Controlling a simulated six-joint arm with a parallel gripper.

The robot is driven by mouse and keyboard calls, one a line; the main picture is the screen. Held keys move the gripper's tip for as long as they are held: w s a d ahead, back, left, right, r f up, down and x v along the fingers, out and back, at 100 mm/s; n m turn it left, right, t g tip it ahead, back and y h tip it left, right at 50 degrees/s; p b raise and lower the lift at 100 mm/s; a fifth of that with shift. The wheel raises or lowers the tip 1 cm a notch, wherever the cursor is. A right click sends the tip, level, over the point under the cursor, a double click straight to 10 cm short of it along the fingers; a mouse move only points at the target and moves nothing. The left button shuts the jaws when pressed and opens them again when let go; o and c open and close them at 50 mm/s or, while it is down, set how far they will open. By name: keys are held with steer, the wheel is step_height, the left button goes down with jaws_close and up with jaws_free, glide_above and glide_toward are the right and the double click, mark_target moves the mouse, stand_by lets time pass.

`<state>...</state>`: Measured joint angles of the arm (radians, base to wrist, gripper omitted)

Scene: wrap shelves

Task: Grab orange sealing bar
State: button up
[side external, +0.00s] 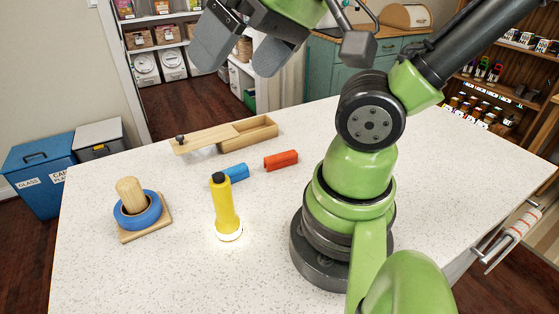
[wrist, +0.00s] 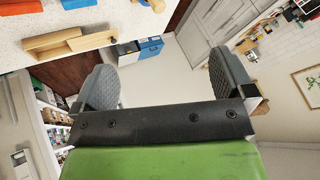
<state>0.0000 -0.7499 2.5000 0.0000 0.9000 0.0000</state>
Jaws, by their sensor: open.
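The orange sealing bar (side external: 281,160) lies on the white speckled counter in the side external view, just in front of a wooden box and right of a blue bar (side external: 236,173). My gripper (side external: 237,66) is open and empty, high above the counter's back-left side and well apart from the orange bar. The wrist view also shows my gripper (wrist: 164,65) with its two grey fingers spread and nothing between them. Small coloured pieces are cut off at that view's top-left edge, so I cannot fully make them out there.
The long wooden box (side external: 249,132) lies behind the bars. A yellow flashlight (side external: 224,205) stands upright, glowing at its base, in front of the blue bar. A wooden peg stand with a blue ring (side external: 143,213) is at the left. The counter's front left is clear.

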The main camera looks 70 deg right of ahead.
steer(key=c, duration=0.8)
steer(key=m+g+h, duration=0.2)
steer(key=m+g, duration=0.5)
steer(key=m, duration=1.7)
glide_above(272, 158)
step_height(272, 158, down, 25)
steer(key=shift+f, duration=0.15)
steer(key=shift+c, duration=0.2)
steer(key=shift+f, duration=2.8)
